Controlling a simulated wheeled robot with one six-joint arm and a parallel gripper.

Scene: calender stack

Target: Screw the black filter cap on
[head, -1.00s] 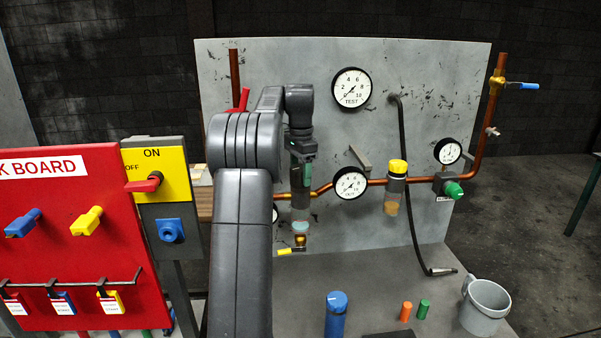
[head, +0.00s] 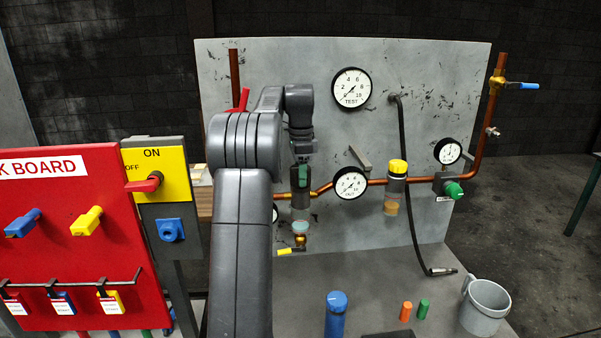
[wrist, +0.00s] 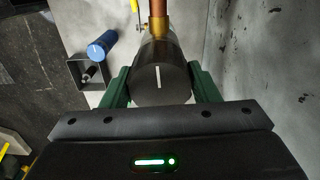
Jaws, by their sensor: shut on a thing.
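The black filter cap (wrist: 158,84) is a dark round top with a white line on it, and the line runs nearly up and down in the wrist view. My gripper (wrist: 160,86) has its green fingers on both sides of the cap and is shut on it. In the head view my gripper (head: 302,178) points down at the top of the dark filter body (head: 300,202) on the copper pipe. A clear bowl (head: 300,228) hangs under the body. The seam between cap and body cannot be made out.
A second filter with a yellow top (head: 397,167) and dial gauges (head: 351,184) are along the pipe to the right. A blue bottle (head: 336,314) and a grey mug (head: 485,306) stand on the bench. The red lock board (head: 75,235) is at left.

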